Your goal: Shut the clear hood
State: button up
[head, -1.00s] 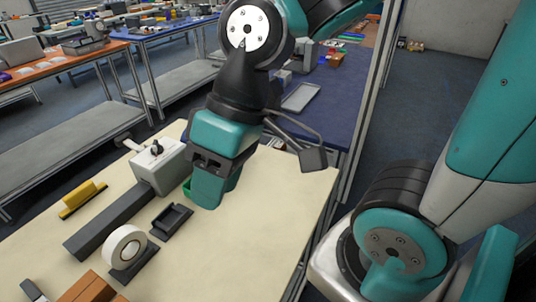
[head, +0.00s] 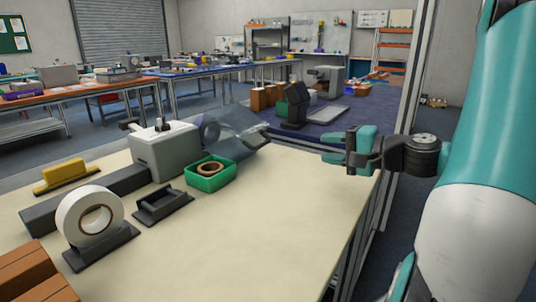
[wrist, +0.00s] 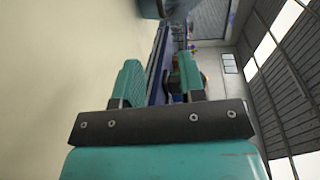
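The clear hood (head: 232,138) is a see-through shell at the right side of the grey-white machine box (head: 165,150). It sticks out to the right over the back of the table, with a grey end piece at its tip, and looks open. My gripper (head: 340,150) is at the table's right edge, to the right of the hood and apart from it, fingers pointing left. In the wrist view my gripper (wrist: 160,80) has its two teal fingers spread with nothing between them. A rounded grey-blue thing at that view's top edge is too cropped to name.
A green bin (head: 211,173) with a brown ring stands in front of the hood. A black cradle (head: 161,204), a white tape roll (head: 90,213) and a yellow block (head: 66,175) lie further left. The table's front right (head: 270,230) is clear.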

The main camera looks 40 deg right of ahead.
aim_at(267, 143)
jog(key=p+x, duration=0.1)
jog(key=x, duration=1.5)
jog(key=shift+w+a, duration=0.15)
jog(key=shift+w, duration=0.25)
jog(key=shift+c, duration=0.4)
grip_shut()
